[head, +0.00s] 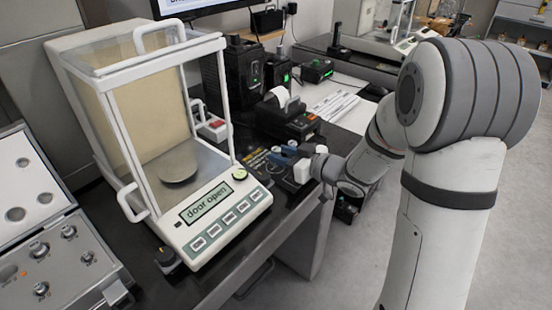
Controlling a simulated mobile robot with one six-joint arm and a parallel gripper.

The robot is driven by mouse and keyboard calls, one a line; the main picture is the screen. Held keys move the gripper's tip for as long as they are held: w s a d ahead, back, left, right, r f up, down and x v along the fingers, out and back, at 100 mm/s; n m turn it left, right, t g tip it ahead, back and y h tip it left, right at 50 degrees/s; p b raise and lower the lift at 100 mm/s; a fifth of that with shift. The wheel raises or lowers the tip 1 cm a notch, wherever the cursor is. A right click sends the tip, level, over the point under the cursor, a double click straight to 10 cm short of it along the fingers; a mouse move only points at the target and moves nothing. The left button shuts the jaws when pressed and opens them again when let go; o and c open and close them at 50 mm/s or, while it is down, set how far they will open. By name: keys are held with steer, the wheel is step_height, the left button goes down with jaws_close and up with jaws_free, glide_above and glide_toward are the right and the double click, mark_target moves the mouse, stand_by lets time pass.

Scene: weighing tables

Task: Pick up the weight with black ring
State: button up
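An open weight case (70,275) lies at the lower left, and several metal knobbed weights stand in it, such as one at the back (68,230) and one at the front (40,288). I cannot tell at this size which weight has a black ring. My gripper (282,154) is at the middle right, beyond the balance and far from the case. Its bluish fingers look apart, with nothing seen between them.
A glass-walled balance (222,213) reading "door open" stands between the case and my gripper, with a round pan (178,165) inside. A small printer (290,118) and black boxes (242,68) stand behind. Grey floor (345,255) is clear at the right.

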steer(key=shift+c, duration=0.2)
jaws_close()
steer(key=shift+r, duration=0.1)
